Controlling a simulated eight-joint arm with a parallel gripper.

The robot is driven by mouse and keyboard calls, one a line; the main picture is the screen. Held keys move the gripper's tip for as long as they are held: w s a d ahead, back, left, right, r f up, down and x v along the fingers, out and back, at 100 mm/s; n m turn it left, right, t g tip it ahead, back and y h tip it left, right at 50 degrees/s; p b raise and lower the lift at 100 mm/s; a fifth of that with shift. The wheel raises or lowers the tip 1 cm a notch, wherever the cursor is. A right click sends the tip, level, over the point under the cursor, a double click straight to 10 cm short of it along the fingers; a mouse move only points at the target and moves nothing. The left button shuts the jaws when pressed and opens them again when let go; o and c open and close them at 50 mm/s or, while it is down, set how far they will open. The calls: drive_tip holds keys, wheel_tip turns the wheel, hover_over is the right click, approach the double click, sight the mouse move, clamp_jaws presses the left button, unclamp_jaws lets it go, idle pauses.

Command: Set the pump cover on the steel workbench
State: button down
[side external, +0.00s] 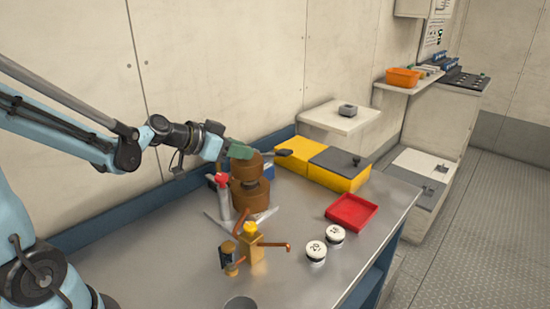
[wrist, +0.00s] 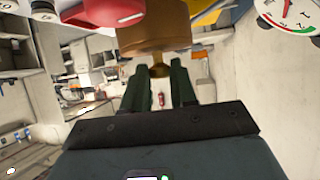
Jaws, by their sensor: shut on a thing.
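The pump cover appears to be the brown, bronze-coloured round piece (side external: 245,169) at the top of a brown stack on the steel workbench (side external: 185,260). In the wrist view the brown piece (wrist: 152,30) fills the top middle, with a narrow stem toward me. My gripper (side external: 240,152) has green fingers and is at the top of this piece. In the wrist view my gripper (wrist: 160,72) is shut on the stem. A wider brown body (side external: 248,198) shows directly below. I cannot tell whether the two parts touch.
A red-topped item (side external: 222,181) stands close left of the stack. A brass valve fitting (side external: 252,242) is in front. Two white gauges (side external: 316,251) and a red tray (side external: 351,211) lie to the right. Yellow boxes (side external: 300,155) stand behind. The bench's front left is mostly clear.

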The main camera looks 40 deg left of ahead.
drive_tip(key=s+d+r, duration=0.4)
drive_tip(key=d+r, duration=0.2)
drive_tip(key=d, duration=0.3)
drive_tip(key=s+a+f+n+y, duration=0.2)
drive_tip(key=s+f, duration=0.1)
drive_tip(key=s, duration=0.2)
drive_tip(key=shift+s, duration=0.35)
idle(0.3)
